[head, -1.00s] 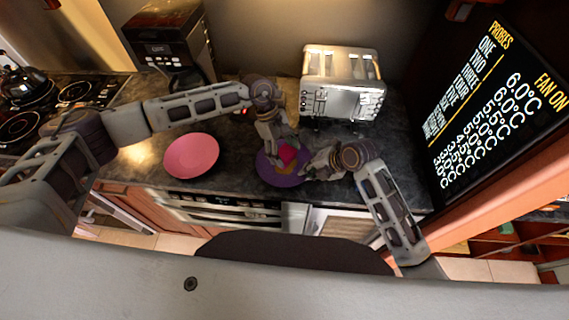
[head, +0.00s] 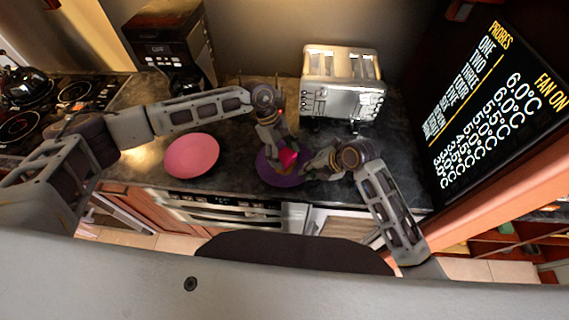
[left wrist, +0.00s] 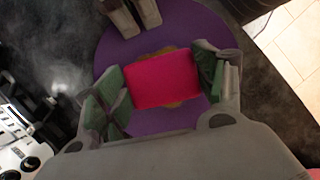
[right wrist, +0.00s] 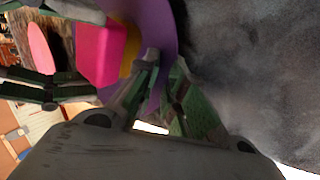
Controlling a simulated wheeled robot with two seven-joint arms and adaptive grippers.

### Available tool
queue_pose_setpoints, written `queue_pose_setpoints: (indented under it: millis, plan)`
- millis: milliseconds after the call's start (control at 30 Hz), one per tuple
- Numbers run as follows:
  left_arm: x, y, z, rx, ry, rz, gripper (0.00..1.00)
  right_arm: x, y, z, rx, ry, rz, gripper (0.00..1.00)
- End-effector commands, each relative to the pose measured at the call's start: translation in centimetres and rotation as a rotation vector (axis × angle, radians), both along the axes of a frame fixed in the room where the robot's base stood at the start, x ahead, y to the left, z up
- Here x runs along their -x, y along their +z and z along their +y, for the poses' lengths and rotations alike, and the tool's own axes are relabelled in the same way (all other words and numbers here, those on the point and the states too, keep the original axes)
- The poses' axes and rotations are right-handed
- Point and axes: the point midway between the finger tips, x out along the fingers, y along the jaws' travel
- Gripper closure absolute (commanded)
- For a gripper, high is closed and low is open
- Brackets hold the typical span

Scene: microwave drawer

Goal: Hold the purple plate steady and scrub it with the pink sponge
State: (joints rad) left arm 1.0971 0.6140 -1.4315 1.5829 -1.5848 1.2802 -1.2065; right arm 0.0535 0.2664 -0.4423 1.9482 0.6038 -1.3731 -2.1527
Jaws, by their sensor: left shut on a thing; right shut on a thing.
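The purple plate (head: 268,175) lies on the dark counter in the head view, below the toaster. My right gripper (head: 310,168) is shut on its right rim; the right wrist view shows the plate (right wrist: 158,30) between the fingers (right wrist: 160,95). My left gripper (head: 284,152) is shut on the pink sponge (head: 288,158), over the plate's middle. In the left wrist view the sponge (left wrist: 160,78) sits between the green-padded fingers, above the plate (left wrist: 130,48). A yellow-brown patch (left wrist: 170,50) shows on the plate, partly hidden by the sponge. I cannot tell whether the sponge touches the plate.
A pink plate (head: 191,155) lies on the counter to the left. A silver toaster (head: 342,85) stands behind, and a coffee machine (head: 172,45) stands at the back left. The stove (head: 50,105) is at far left. The counter's front edge runs close to the purple plate.

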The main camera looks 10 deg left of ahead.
Motion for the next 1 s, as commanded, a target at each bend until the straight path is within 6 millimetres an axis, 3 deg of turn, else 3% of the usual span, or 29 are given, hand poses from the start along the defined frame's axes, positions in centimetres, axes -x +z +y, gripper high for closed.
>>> queue_pose_setpoints:
  millis: [1000]
  plan:
    - [-0.01,-0.79,0.0,0.0,0.0,0.0,0.87,0.08,-0.17,-0.04,0.003,0.001,0.003,1.0]
